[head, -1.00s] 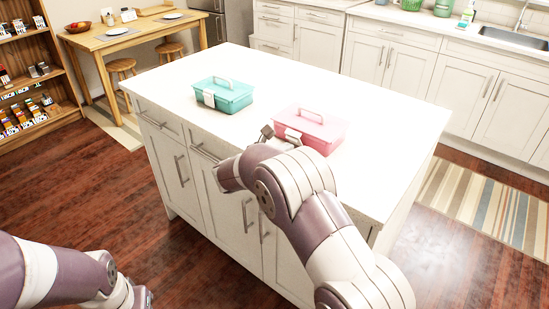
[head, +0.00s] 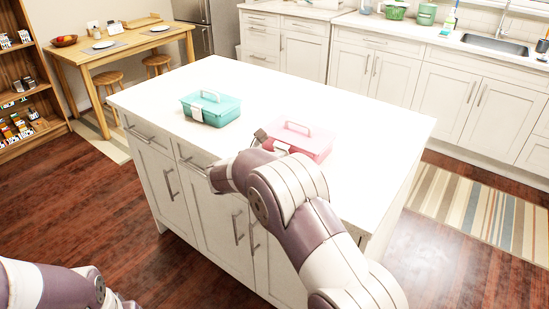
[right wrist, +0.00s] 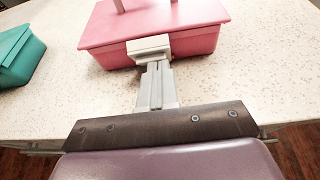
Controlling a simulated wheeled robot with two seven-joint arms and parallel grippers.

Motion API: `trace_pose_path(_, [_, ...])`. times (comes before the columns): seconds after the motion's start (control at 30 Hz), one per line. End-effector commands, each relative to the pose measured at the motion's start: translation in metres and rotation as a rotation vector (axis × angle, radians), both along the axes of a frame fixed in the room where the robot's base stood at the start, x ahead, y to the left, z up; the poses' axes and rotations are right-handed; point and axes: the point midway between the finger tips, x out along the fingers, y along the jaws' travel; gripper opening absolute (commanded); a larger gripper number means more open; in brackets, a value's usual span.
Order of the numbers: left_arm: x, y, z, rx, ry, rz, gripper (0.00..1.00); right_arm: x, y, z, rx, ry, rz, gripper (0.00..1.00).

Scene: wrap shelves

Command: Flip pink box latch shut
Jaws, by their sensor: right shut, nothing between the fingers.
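The pink box (head: 308,146) stands on the white island top, with its handle up and its lid down. Its white latch (right wrist: 149,47) is on the front side, and it also shows in the head view (head: 281,147). My right gripper (right wrist: 154,72) is shut and empty, with its fingertips right at the latch's lower edge; I cannot tell if they touch it. In the head view the right gripper (head: 261,136) is at the box's front left. I cannot tell whether the latch lies fully flat. The left gripper is out of view; only part of my left arm shows.
A teal box (head: 211,109) with a white latch stands to the left of the pink box, and its edge shows in the right wrist view (right wrist: 18,55). The island top (head: 330,102) is otherwise clear. Its front edge runs beneath my right arm.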

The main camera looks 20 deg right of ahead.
Motion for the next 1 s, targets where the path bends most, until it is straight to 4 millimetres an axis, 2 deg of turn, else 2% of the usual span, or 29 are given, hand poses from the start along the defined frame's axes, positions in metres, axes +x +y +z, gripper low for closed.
trace_pose_path(0.27, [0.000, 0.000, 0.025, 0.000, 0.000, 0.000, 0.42, 0.003, -0.004, 0.014, 0.084, 0.068, -0.002, 0.00])
trace_pose_path(0.5, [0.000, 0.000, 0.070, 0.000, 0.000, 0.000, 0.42, 0.008, -0.010, 0.027, 0.207, 0.171, -0.001, 0.00])
trace_pose_path(0.6, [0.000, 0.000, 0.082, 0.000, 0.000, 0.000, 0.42, 0.010, -0.013, 0.027, 0.257, 0.210, -0.002, 0.00])
trace_pose_path(0.67, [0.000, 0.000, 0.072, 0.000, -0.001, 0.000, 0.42, 0.010, -0.012, 0.018, 0.252, 0.209, 0.000, 0.00])
trace_pose_path(1.0, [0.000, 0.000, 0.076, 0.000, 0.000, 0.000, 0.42, 0.010, -0.012, 0.024, 0.250, 0.206, 0.000, 0.00])
